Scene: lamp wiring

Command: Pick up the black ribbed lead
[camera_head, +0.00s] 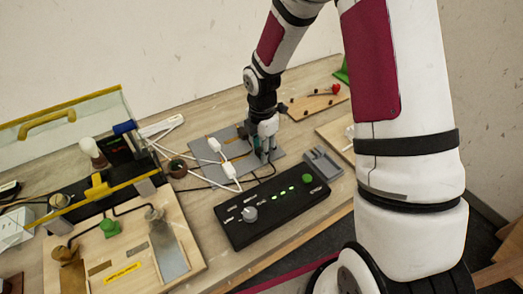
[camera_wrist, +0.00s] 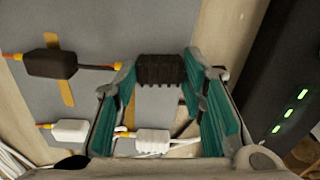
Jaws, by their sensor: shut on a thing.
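The black ribbed lead (camera_wrist: 160,70) shows in the wrist view as a short dark ribbed body over the grey board. My gripper (camera_wrist: 161,82) has its teal-padded fingers on either side of it and is shut on it. In the head view my gripper (camera_head: 263,152) is low over the grey board (camera_head: 285,159), and its fingers hide the lead. A white ribbed lead (camera_wrist: 153,141) lies between the lower parts of the fingers in the wrist view. A smooth black connector (camera_wrist: 50,64) and a smooth white connector (camera_wrist: 70,132), both with orange ends, lie to the left.
A black control box (camera_head: 275,207) with green lights stands in front of the board. A small grey holder (camera_head: 323,165) is to its right. A wooden board with lamp parts (camera_head: 120,250) fills the left front. White cables run left of my gripper.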

